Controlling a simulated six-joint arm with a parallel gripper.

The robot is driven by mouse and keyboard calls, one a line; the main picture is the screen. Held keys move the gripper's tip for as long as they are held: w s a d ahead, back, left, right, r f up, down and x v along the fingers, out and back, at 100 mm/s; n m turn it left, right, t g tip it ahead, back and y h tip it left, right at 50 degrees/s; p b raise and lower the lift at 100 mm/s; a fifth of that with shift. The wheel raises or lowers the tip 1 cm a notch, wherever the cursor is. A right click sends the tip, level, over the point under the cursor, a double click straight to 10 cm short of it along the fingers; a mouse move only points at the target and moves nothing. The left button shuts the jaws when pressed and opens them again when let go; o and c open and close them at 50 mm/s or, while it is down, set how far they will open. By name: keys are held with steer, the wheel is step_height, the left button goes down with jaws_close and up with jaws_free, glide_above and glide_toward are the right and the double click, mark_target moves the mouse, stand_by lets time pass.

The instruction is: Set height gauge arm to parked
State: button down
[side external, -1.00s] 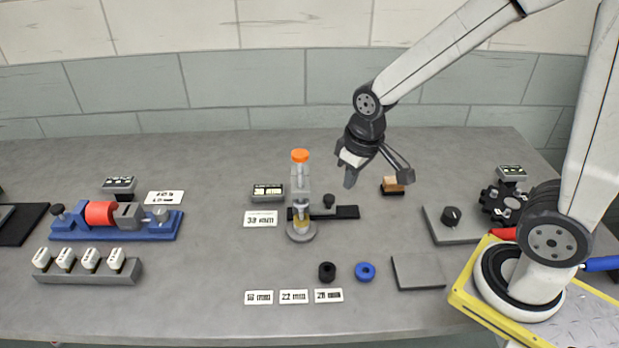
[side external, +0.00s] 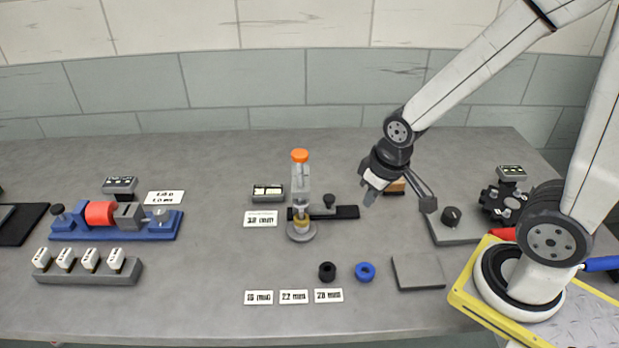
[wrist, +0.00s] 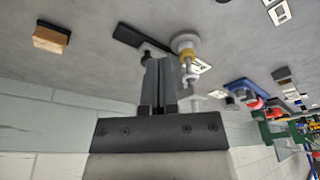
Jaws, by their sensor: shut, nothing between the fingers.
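The height gauge (side external: 301,186) stands upright near the middle of the bench, with an orange top, a clear grey column, a brass collar and a round grey base. A black bar (side external: 347,212) with a dark knob (side external: 329,201) lies beside its foot, extending to the right; I cannot tell whether it is the gauge arm. In the wrist view the gauge (wrist: 186,43) and black bar (wrist: 128,36) lie beyond my fingers, which partly hide them. My gripper (side external: 369,198) is shut and empty, above the bench to the right of the gauge. It also shows in the wrist view (wrist: 160,62).
A wooden-topped block (side external: 396,187) stands just behind my gripper. A grey plate with a knob (side external: 452,216) is to the right. Black (side external: 327,271) and blue (side external: 365,271) rings and a grey pad (side external: 419,272) lie in front. A blue fixture (side external: 118,226) is at left.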

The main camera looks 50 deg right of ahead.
steer(key=c, duration=1.3)
jaws_free()
steer(key=o, duration=1)
steer(key=shift+w+n, duration=0.25)
steer(key=shift+n, duration=0.05)
steer(key=n+g, duration=0.3)
steer(key=n, duration=1.4)
glide_above(329, 197)
steer(key=shift+f, duration=1.3)
steer(key=shift+f, duration=3.9)
